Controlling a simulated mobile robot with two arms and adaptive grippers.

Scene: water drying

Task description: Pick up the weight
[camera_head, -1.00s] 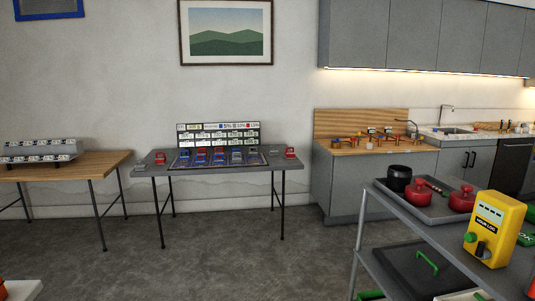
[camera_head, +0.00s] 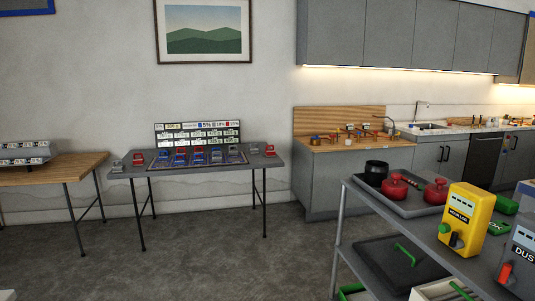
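I cannot tell for sure which thing is the weight. Small red and grey pieces stand on the dark table in the middle, among them a red piece (camera_head: 138,159) near its left end and another red piece (camera_head: 270,150) near its right end. Several red, blue and grey pieces stand on a marked mat (camera_head: 242,158) between them. Two round red lidded or knobbed objects, one at the left (camera_head: 395,187) and one at the right (camera_head: 436,191), sit in a grey tray on the cart at right. Neither of my grippers is in view.
The cart (camera_head: 343,232) at right also bears a black pot (camera_head: 376,173) and a yellow box (camera_head: 466,219). A wooden table (camera_head: 70,167) stands at left, a kitchen counter (camera_head: 325,180) at the back right. The grey floor (camera_head: 210,265) in front is clear.

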